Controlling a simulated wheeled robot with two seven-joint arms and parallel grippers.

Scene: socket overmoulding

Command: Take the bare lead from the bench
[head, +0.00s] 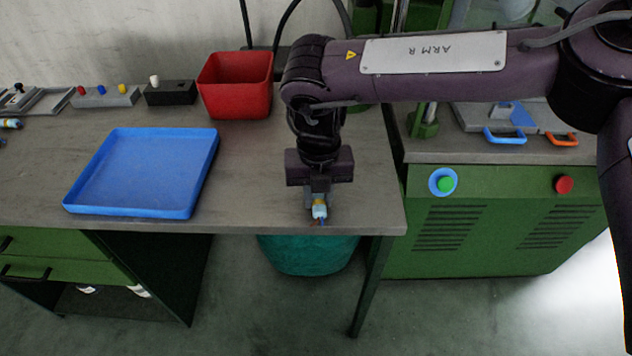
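The bare lead (320,211) shows as a small pale and blue piece with a yellowish part, near the front edge of the bench (255,190). My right gripper (318,200) points down directly at it, with the fingertips at its upper end. The fingers look close together, but they are too small and too hidden to tell whether they are shut on the lead. I cannot tell whether the lead touches the bench top. My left gripper is not in view.
An empty blue tray (140,175) lies left of my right gripper. A red bin (235,88) stands behind. Small fixtures (105,96) and an orange-blue piece (11,124) are at the far left. A green machine (480,215) stands right; a teal bin (308,255) is below the bench.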

